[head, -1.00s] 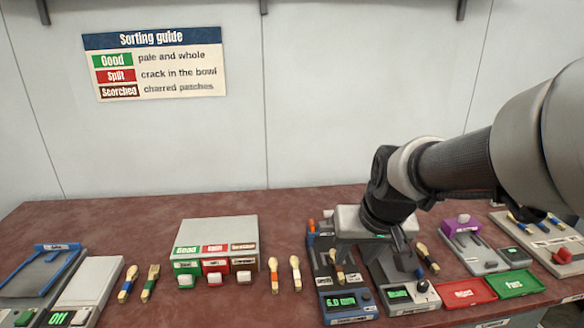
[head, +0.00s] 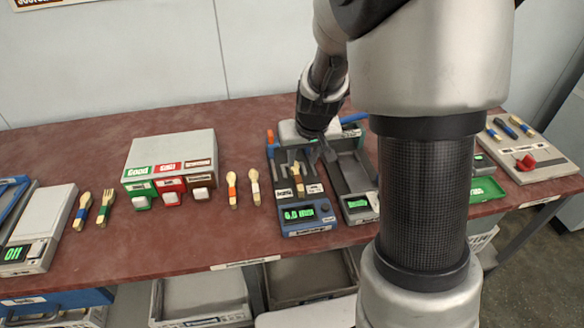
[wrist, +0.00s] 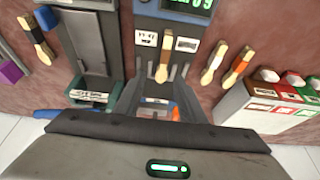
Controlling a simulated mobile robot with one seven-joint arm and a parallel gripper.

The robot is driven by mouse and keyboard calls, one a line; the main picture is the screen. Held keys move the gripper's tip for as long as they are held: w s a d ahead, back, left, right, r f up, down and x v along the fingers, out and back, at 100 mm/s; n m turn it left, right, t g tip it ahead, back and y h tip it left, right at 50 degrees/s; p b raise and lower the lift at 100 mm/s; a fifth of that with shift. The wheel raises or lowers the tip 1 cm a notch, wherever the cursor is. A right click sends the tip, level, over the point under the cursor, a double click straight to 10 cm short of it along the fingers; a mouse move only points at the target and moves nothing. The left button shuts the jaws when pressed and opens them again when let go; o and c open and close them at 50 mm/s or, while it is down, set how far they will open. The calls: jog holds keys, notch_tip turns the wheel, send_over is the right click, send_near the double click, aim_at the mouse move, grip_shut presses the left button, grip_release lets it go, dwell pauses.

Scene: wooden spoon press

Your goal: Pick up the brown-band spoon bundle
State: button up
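A pale wooden spoon bundle with what looks like a brown band (head: 298,178) lies on the slotted top of the blue-fronted device (head: 305,228). In the wrist view the bundle (wrist: 163,56) lies just beyond my fingertips, roughly in line with the gap between them. My gripper (wrist: 157,92) is open and empty, with its two fingers spread. In the head view my gripper (head: 322,155) hangs over the back right part of the device, behind and to the right of the bundle. My arm hides part of the table to the right.
Pale spoons with orange (head: 232,190) and white bands (head: 254,186) lie left of the device. A sorting box (head: 170,145) with three labelled fronts stands further left. A grey press-like unit (head: 350,175) stands close on the right. A dark-banded bundle (wrist: 38,40) lies beyond it.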

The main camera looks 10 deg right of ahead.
aim_at(297, 174)
jog(key=x, duration=0.3)
jog(key=shift+w+f, duration=0.1)
jog(key=shift+f, duration=0.1)
jog(key=shift+a+b+x, duration=0.2)
jog(key=shift+b+x, duration=0.2)
jog(key=shift+x, duration=0.95)
jog(key=shift+a+b+x, duration=0.2)
jog(key=shift+b+x, duration=0.2)
jog(key=shift+x, duration=0.9)
jog(key=shift+c, duration=0.5)
grip_shut()
